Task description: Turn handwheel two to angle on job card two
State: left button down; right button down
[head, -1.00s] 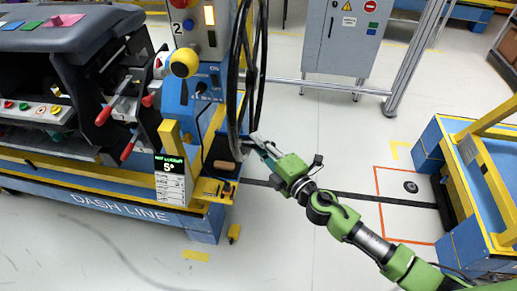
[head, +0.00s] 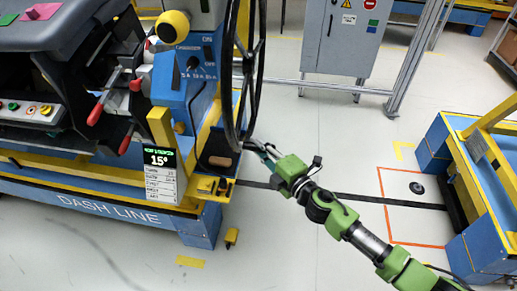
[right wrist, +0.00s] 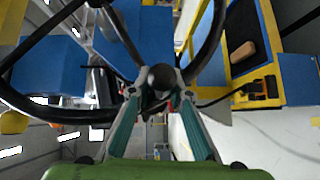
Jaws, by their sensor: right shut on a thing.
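The handwheel (head: 257,72) is a large black wheel seen nearly edge-on beside the blue post of the dash line station. My right gripper (head: 256,147) is at the wheel's lower rim. In the right wrist view its two fingers (right wrist: 161,92) are closed on a dark round part of the handwheel (right wrist: 212,40). A small display (head: 157,158) on the station reads 15°, with a white card (head: 161,186) below it. The card's small print is not legible. My left gripper is not in view.
A yellow knob (head: 173,26) and red-handled levers (head: 97,113) are left of the wheel. A grey cabinet (head: 345,45) stands behind.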

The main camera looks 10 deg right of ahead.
jog(key=shift+f, duration=0.25)
jog(key=c, duration=1.8)
grip_release()
jog(key=shift+w, duration=0.1)
jog(key=shift+c, duration=0.2)
jog(key=shift+r, duration=0.1)
jog(key=shift+d, duration=0.1)
jog(key=v, duration=1.2)
jog(key=shift+f, duration=0.2)
